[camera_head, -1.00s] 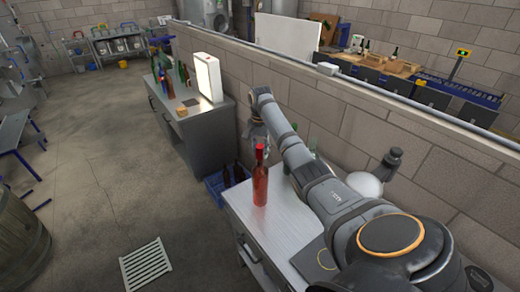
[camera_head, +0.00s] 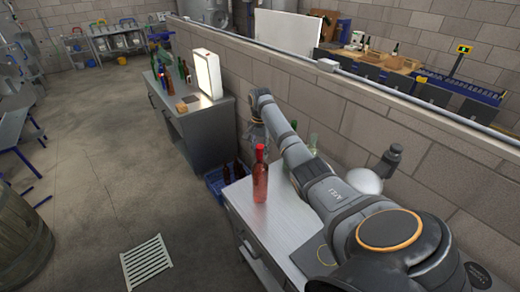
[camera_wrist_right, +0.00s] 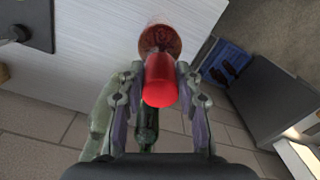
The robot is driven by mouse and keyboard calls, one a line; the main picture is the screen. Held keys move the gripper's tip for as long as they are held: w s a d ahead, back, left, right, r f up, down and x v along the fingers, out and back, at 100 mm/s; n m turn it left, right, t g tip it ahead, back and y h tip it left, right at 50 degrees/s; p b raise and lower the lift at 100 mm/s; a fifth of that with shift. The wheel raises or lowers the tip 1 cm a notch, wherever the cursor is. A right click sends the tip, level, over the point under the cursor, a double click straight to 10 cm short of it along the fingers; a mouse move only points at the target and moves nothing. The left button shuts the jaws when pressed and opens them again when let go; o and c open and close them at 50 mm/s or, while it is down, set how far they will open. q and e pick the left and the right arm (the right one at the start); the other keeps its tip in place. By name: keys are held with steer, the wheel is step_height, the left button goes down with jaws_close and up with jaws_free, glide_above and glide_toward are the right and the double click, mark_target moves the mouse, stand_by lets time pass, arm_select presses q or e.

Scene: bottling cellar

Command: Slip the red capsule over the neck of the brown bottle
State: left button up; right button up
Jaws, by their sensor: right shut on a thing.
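The bottle (camera_head: 260,184) stands upright on the light worktop and looks translucent reddish-pink in the head view. In the right wrist view its body (camera_wrist_right: 160,37) looks brownish red. The red capsule (camera_wrist_right: 160,84) lies between the fingers of my right gripper (camera_wrist_right: 157,88), which is shut on it. It overlaps the bottle in that view. In the head view, red (camera_head: 260,152) shows at the bottle's top, just below my right gripper (camera_head: 257,138). How far the capsule is down the neck cannot be told. My left gripper is out of view.
The worktop (camera_head: 275,228) has bare room in front of the bottle. A pale green bottle (camera_head: 313,142) stands near the wall behind my right arm. A blue crate (camera_head: 213,184) with dark bottles is beyond the worktop. A grey cabinet (camera_head: 205,135) with a lit panel (camera_head: 207,75) stands farther back.

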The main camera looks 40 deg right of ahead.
steer(key=o, duration=0.7)
steer(key=shift+r, duration=0.1)
step_height(320, 180, up, 7)
steer(key=shift+r, duration=0.2)
stand_by(0.6)
